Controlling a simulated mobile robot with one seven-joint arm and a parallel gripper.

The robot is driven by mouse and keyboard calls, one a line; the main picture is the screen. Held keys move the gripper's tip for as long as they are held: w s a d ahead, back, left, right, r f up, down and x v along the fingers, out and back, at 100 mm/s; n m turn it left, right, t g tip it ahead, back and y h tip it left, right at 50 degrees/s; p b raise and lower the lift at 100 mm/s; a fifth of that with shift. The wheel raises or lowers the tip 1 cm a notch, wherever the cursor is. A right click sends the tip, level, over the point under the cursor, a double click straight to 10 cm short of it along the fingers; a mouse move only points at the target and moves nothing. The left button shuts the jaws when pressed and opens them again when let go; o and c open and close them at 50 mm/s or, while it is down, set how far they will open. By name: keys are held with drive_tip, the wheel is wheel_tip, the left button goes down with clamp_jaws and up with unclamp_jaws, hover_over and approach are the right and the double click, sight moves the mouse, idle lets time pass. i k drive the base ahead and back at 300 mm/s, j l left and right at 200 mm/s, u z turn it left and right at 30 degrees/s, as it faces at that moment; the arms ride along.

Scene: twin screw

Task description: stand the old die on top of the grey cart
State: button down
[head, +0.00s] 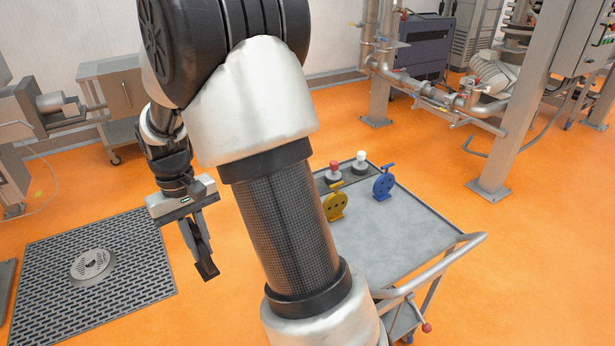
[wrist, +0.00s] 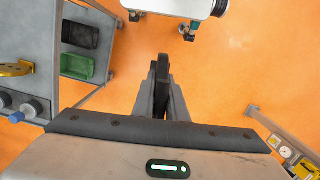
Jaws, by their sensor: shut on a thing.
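The grey cart (head: 403,248) stands right of my arm in the head view; part of its frame (wrist: 60,12) shows at the left of the wrist view. A yellow die (head: 335,203) and a blue die (head: 384,182) stand upright on its top. My gripper (head: 205,258) points down over the orange floor, left of the cart and apart from it. It is shut on a thin dark piece (wrist: 162,72), seen nearly edge-on between the fingers, which looks like the old die. The fingers hide part of it.
A red-topped knob (head: 334,168) and a white-topped knob (head: 361,160) stand at the cart's far edge. The near part of its top is bare. The cart's tubular handle (head: 440,268) rises at its near right. A floor grating (head: 60,245) lies left. A green bin (wrist: 77,66) sits on a lower shelf.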

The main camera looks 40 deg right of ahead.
sight(394, 240)
drive_tip(key=k+l+z, duration=0.1)
drive_tip(key=k+l, duration=0.4)
drive_tip(key=l, duration=0.4)
drive_tip(key=k+l, duration=0.15)
drive_tip(key=l, duration=0.25)
drive_tip(key=i+l, duration=0.1)
drive_tip(key=i+z, duration=0.05)
drive_tip(key=i, duration=0.05)
